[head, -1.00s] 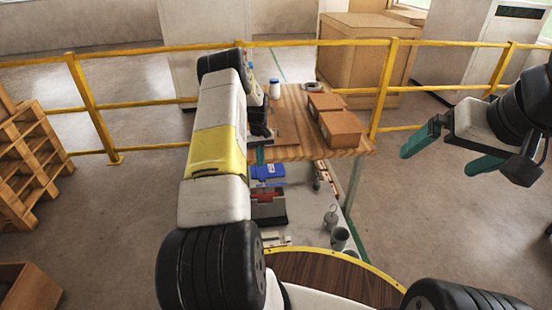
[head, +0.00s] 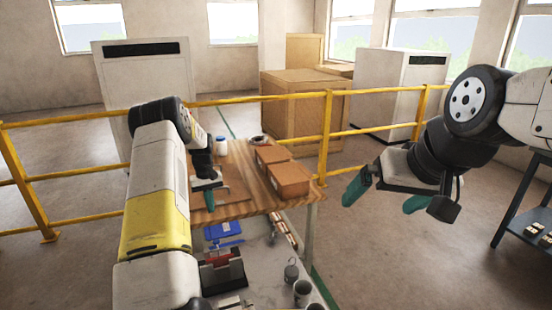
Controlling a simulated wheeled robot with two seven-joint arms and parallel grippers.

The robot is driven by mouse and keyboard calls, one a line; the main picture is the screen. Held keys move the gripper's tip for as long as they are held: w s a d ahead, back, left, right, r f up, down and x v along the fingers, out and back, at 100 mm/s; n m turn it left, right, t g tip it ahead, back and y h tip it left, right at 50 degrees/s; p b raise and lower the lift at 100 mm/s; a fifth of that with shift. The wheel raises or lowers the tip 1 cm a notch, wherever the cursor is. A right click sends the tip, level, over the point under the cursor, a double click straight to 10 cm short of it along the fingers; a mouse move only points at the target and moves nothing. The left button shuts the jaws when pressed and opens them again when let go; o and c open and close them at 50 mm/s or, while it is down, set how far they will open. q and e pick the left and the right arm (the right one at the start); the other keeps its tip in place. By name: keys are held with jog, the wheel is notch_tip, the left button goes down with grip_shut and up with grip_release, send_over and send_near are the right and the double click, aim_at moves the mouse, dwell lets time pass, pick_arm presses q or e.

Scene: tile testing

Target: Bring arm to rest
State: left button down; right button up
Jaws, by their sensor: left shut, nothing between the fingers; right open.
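My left arm (head: 157,205) reaches forward from the lower left of the head view. Its gripper (head: 209,198), with dark green fingers, is shut and empty over the near part of the wooden table (head: 243,207); I cannot tell whether it touches the top. My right gripper (head: 385,196) is open and empty, with its green fingers spread. It hangs in the air to the right of the table, apart from everything.
Two cardboard boxes (head: 289,180) and a white bottle (head: 221,146) stand on the table. Below it are a blue item (head: 224,231), a red and dark toolbox (head: 222,270) and metal cups (head: 302,292). A yellow railing (head: 230,101) runs behind. A dark shelf (head: 525,228) stands at right.

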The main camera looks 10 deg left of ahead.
pick_arm(q)
jog(key=s+d+r+m+t, duration=0.1)
jog(key=s+d+r, duration=0.3)
jog(key=r, duration=0.5)
jog(key=s+d+r+m+t, duration=0.1)
jog(key=s+d+r, duration=0.25)
jog(key=r, duration=0.55)
jog(key=s+d+r+m+t, duration=0.1)
jog(key=s+d+r+t, duration=0.15)
jog(key=s+r, duration=0.45)
jog(key=s+d+r+m, duration=0.1)
jog(key=s+d+r, duration=0.1)
jog(key=s, duration=0.5)
jog(key=s+d+r+m+t+h, duration=0.1)
jog(key=s+d+r, duration=0.1)
jog(key=s+d, duration=0.2)
jog(key=s+d+r+m+t, duration=0.1)
jog(key=s+d+r, duration=0.1)
jog(key=s, duration=0.8)
jog(key=shift+s+d+r+m+h, duration=0.3)
jog(key=shift+d, duration=0.25)
